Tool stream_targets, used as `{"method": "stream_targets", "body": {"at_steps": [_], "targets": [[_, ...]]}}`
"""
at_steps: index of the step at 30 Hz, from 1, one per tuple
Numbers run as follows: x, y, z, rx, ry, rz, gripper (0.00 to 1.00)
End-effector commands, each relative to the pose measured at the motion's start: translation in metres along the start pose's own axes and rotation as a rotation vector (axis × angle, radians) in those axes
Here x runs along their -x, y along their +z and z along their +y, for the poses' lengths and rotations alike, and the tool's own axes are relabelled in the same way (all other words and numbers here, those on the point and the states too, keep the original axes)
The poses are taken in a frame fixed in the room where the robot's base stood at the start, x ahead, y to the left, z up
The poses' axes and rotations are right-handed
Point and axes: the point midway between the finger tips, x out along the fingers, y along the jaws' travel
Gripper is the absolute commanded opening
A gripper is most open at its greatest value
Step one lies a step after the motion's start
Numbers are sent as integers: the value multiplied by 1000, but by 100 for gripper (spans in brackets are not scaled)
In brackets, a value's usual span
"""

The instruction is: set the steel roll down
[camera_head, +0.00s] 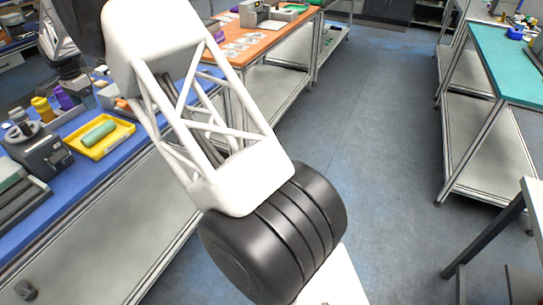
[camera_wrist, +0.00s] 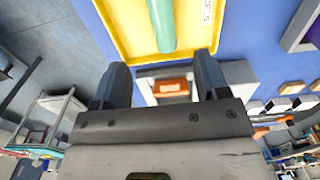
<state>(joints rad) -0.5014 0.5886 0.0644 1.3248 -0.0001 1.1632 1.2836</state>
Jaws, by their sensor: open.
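A green roll (camera_head: 98,133) lies in a shallow yellow tray (camera_head: 124,130) on the blue table at left in the head view. The roll (camera_wrist: 164,22) and the tray (camera_wrist: 112,18) also show at the top of the wrist view, beyond my fingertips. My gripper (camera_wrist: 160,68) is open, its two dark fingers apart with nothing held between them. The roll lies ahead of the fingers, apart from them. The roll's colour is green; I cannot tell that it is steel, and I see no other clear roll.
A grey device (camera_head: 38,150) stands left of the tray. A yellow bottle (camera_head: 42,109) and a purple bottle (camera_head: 62,98) stand behind it. A grey bin with an orange item (camera_wrist: 171,87) sits near the tray. The blue table's (camera_head: 92,186) front strip is clear.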

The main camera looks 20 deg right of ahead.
Motion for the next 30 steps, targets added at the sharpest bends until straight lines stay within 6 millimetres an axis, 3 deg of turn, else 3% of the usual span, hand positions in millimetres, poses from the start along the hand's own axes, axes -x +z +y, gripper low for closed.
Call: {"method": "stream_targets", "body": {"at_steps": [5,11,18,30], "targets": [[14,-8,17,14,-6,2,68],[41,-24,59,54,-18,7,68],[79,-44,126,120,-36,18,68],[126,-62,247,230,-60,41,68]]}}
